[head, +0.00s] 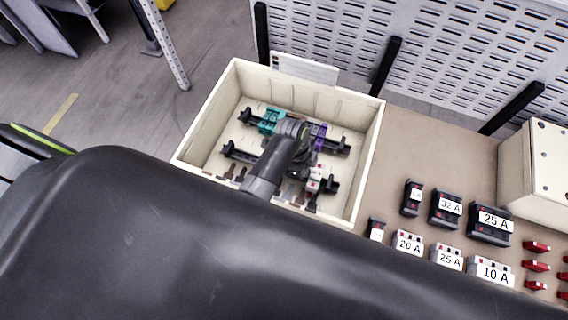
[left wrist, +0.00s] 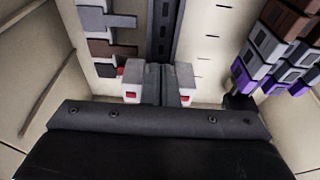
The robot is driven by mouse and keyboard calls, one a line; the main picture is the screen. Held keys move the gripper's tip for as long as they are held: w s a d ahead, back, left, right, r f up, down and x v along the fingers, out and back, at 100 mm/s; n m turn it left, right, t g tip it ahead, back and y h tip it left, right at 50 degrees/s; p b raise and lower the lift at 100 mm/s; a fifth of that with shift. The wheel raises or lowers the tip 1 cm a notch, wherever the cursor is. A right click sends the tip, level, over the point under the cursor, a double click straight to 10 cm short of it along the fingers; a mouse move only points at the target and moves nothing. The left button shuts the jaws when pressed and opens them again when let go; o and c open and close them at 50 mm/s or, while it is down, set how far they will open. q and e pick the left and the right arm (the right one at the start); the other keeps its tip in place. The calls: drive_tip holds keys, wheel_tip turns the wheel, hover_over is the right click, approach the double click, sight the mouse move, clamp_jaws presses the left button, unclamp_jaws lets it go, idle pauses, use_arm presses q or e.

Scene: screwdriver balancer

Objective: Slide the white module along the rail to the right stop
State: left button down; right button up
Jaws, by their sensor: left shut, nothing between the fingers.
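The white module (head: 316,174), with small red marks, sits on the near rail (head: 240,153) inside the cream box, close to the black right stop (head: 331,185). In the left wrist view, the white module (left wrist: 131,88) shows on both sides of my left gripper (left wrist: 161,86), whose fingers are together at the rail (left wrist: 162,38). In the head view, my left gripper (head: 303,158) is mostly hidden by its own wrist. It is shut and empty beside the module. I cannot tell whether it touches it. The right gripper is not in view.
The cream box (head: 367,150) has walls all around. A far rail carries teal (head: 269,121) and purple (head: 319,131) modules. Loose breakers (head: 492,222) with labels and small red parts stand on the bench to the right. A perforated panel (head: 430,45) rises behind.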

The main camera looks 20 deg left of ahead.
use_arm(q)
drive_tip(key=shift+w+d+r, duration=0.1)
drive_tip(key=shift+d, duration=0.65)
drive_tip(key=shift+w+d+r, duration=0.1)
drive_tip(key=shift+d, duration=0.6)
idle(2.5)
drive_tip(key=shift+s+a+f, duration=0.1)
drive_tip(key=shift+a, duration=0.6)
drive_tip(key=shift+s+a+f, duration=0.1)
drive_tip(key=shift+a, duration=0.6)
idle(0.6)
drive_tip(key=shift+r, duration=0.15)
drive_tip(key=shift+v, duration=0.8)
drive_tip(key=shift+d+r, duration=0.1)
drive_tip(key=shift+d, duration=0.1)
